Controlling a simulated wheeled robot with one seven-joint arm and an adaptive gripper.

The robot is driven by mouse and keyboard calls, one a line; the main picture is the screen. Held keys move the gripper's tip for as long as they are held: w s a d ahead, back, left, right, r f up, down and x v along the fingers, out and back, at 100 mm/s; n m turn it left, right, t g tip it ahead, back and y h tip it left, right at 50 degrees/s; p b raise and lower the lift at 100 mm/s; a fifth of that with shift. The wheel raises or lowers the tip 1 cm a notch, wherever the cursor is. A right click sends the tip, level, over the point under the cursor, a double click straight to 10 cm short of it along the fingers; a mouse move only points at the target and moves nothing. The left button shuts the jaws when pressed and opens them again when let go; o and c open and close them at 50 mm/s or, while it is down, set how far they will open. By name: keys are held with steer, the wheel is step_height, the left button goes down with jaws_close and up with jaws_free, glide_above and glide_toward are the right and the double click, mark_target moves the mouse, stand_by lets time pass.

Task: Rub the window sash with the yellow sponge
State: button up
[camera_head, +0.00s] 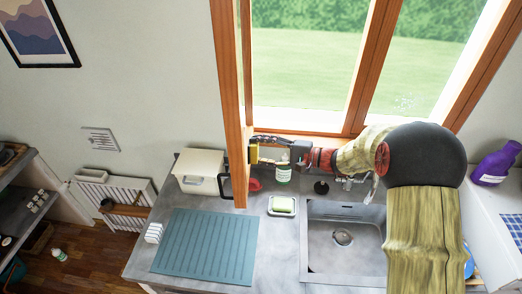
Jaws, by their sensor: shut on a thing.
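The open wooden window sash (228,85) stands edge-on, swung in over the counter, its lower end near the bread-box-like white box. My gripper (259,152) is at the lower part of the sash, coming from the right. It is shut on the yellow sponge (253,154), of which a small yellow part shows between the fingers. The sponge is at the sash's right side and appears to touch it; the exact contact is too small to tell.
A green-labelled bottle (283,174) stands just below my arm. A white box (199,164) and a ribbed teal mat (206,247) lie left. A purple bottle (495,164) stands far right.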

steer(key=shift+w+a+b, duration=0.1)
steer(key=shift+a+b, duration=0.3)
steer(key=shift+a, duration=0.5)
steer(key=shift+w+d+f+b, duration=0.1)
steer(key=shift+w+b, duration=0.3)
steer(key=shift+w, duration=0.2)
steer(key=shift+w+d+f+b, duration=0.1)
steer(key=shift+w+b, duration=0.25)
steer(key=shift+w, duration=0.25)
steer(key=w+b, duration=0.1)
steer(key=w, duration=0.2)
steer(key=w+b, duration=0.1)
steer(key=w, duration=0.1)
steer(key=shift+w+d+r+b, duration=0.15)
steer(key=shift+d+r+b, duration=0.1)
steer(key=shift+b, duration=0.1)
steer(key=shift+f, duration=0.1)
steer(key=shift+b, duration=0.35)
